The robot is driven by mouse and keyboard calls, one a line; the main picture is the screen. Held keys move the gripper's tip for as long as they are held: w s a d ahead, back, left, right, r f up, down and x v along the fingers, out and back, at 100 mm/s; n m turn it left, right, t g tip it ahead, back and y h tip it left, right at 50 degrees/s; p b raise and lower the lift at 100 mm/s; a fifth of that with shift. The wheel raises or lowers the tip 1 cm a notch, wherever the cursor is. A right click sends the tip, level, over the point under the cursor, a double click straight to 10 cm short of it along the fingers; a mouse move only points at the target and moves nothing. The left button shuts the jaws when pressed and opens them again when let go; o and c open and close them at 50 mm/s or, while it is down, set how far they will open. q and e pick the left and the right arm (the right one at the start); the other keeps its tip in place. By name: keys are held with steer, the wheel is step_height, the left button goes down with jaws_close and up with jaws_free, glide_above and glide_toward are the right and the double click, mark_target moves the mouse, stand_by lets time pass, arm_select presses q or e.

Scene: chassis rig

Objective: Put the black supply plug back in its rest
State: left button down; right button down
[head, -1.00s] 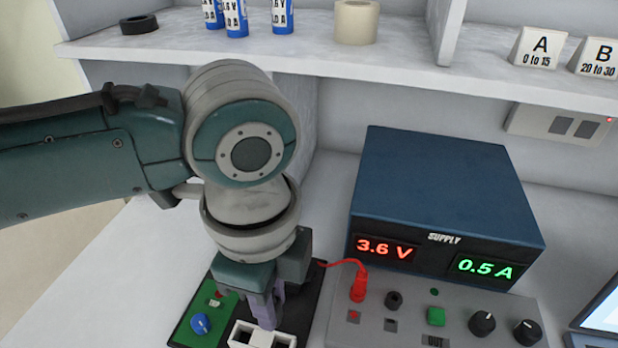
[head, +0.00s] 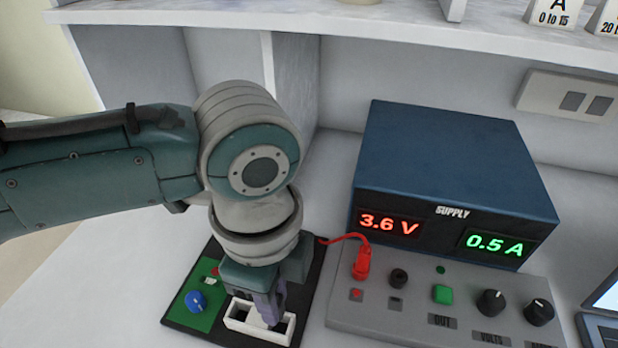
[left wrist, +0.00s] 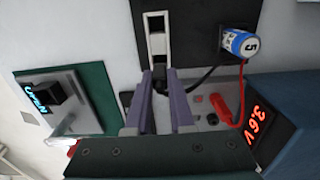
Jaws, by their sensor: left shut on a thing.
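The black supply plug (left wrist: 160,78) shows as a dark piece between my left fingers in the left wrist view, with a black lead running off to the right. My left gripper (head: 270,312) is shut on it, fingers down over the white rest (head: 232,322). In the left wrist view, the rest (left wrist: 157,22) is a white frame with dark slots on a black board, just beyond the fingertips. The fingers hide the plug in the head view. I cannot tell whether the plug touches the rest. My right gripper is not in view.
The blue supply (head: 450,180) reads 3.6 V and 0.5 A. A red plug (head: 361,262) stands in its grey panel beside a black socket (head: 398,278). A blue cell (left wrist: 240,42) sits on the black board.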

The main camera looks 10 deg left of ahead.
arm_select(q)
steer(key=shift+p, duration=0.7)
stand_by(1.6)
steer(key=shift+f+b, duration=1.55)
steer(key=shift+f, duration=0.55)
steer(key=c, duration=0.7)
jaws_free()
steer(key=shift+r, duration=0.1)
step_height(320, 180, up, 10)
steer(key=p, duration=0.3)
